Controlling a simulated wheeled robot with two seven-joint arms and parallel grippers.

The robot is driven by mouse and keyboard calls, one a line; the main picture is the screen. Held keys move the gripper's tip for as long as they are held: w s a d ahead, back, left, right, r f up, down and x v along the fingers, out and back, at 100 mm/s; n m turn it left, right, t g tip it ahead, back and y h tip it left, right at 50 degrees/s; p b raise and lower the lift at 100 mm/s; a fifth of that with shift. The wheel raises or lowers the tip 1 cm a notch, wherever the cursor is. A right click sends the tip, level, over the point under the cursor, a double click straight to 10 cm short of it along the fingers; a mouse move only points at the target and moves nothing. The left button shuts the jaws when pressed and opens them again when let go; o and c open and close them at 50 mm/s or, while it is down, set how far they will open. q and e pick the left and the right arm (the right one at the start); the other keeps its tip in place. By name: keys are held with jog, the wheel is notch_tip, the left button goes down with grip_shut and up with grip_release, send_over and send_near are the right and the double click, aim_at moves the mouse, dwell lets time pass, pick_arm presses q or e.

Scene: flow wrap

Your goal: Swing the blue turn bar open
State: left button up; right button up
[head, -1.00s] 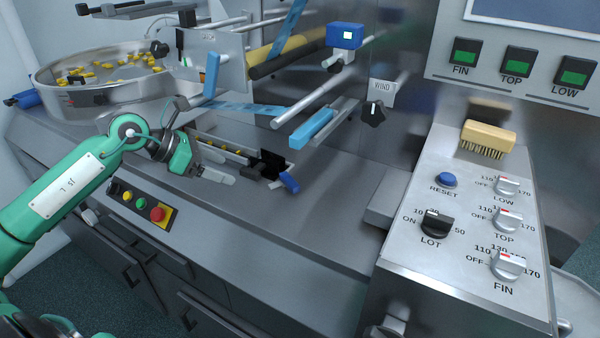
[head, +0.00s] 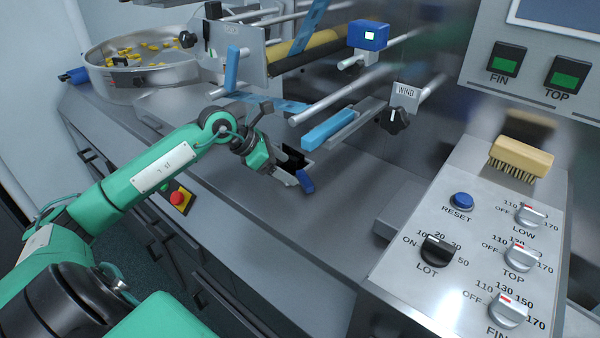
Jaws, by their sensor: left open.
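Two light-blue bars show in the head view, and I cannot tell for sure which is the turn bar. An upright blue bar (head: 232,68) stands beside the blue film (head: 285,105). A lying blue bar (head: 328,129) sits alongside a grey rail, right of my arm. My left gripper (head: 289,172) is open, low over the steel deck, below and left of the lying bar and apart from both bars. Its fingers are close to a black block (head: 294,157) and a darker blue tab (head: 306,181); I cannot tell whether they touch. My right gripper is not in view.
Steel rollers and a black roller (head: 310,52) cross above my gripper. A round feeder bowl (head: 140,78) stands at the back left. A knob panel (head: 460,235) with a wooden brush (head: 521,157) is at right. The deck's front right is clear.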

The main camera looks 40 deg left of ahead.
aim_at(304, 178)
pick_arm(q)
jog(key=x, duration=0.4)
jog(key=shift+w+d+p, duration=0.1)
jog(key=shift+p, duration=0.2)
jog(key=shift+x, duration=0.9)
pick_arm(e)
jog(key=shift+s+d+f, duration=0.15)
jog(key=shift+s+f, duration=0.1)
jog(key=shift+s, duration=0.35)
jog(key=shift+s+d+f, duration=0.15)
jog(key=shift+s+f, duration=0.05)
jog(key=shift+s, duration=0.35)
pick_arm(q)
jog(key=c, duration=0.7)
jog(key=shift+o, duration=0.2)
jog(key=shift+f, duration=0.1)
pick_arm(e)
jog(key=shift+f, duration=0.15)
pick_arm(q)
jog(key=shift+d+n+y, duration=0.1)
jog(key=shift+n+y, duration=0.2)
jog(key=shift+n, duration=0.1)
jog(key=shift+n+t, duration=0.3)
jog(key=shift+t, duration=0.1)
jog(key=shift+c, duration=0.2)
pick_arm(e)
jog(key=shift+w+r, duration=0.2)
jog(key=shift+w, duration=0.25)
